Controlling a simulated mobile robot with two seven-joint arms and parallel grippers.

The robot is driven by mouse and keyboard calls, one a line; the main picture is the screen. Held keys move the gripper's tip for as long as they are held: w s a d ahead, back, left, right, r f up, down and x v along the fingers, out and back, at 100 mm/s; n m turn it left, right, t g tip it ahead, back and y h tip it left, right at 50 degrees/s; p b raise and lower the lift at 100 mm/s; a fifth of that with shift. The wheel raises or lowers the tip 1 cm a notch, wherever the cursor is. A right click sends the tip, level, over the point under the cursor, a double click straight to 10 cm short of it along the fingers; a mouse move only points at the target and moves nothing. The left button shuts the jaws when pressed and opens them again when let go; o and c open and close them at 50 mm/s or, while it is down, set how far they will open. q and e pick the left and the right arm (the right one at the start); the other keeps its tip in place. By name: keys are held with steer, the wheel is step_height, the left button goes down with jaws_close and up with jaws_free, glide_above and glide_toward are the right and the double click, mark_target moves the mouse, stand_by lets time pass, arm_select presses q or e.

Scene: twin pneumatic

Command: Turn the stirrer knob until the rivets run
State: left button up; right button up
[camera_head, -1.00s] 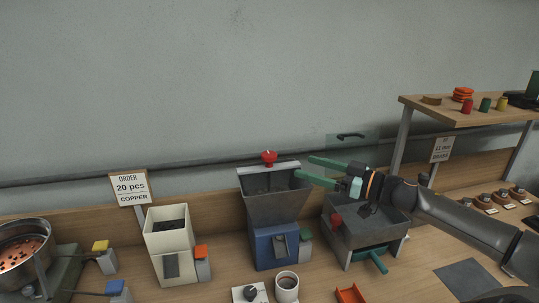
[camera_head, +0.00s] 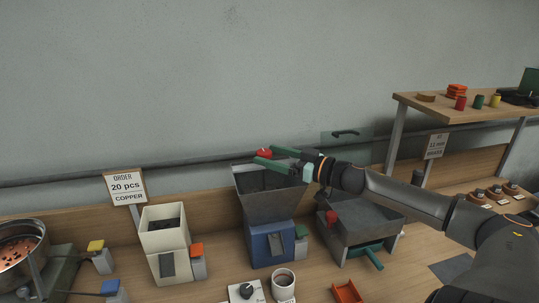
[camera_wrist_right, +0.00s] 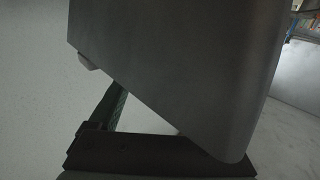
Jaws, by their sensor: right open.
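The red stirrer knob (camera_head: 264,154) sits at the top back of the grey hopper (camera_head: 270,208) on its blue base (camera_head: 262,249). My right gripper (camera_head: 263,156) is open, its green fingers pointing left above the hopper. The fingertips are at the knob, one on its far side and one on its near side in the picture; I cannot tell whether they touch it. In the right wrist view, a large grey surface hides most of the scene and the knob cannot be made out. Rivets inside the hopper cannot be made out. My left gripper is not in view.
A white feeder (camera_head: 166,240) stands left of the hopper, a bowl of copper pieces (camera_head: 20,247) at far left. A grey bin (camera_head: 362,225) stands right, under my right arm. A mug (camera_head: 284,282) and a dial box (camera_head: 245,291) are in front. A raised shelf (camera_head: 470,105) is at right.

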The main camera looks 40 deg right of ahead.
steer(key=shift+w+a+r, duration=0.1)
steer(key=shift+w, duration=0.3)
jaws_close()
stand_by(0.7)
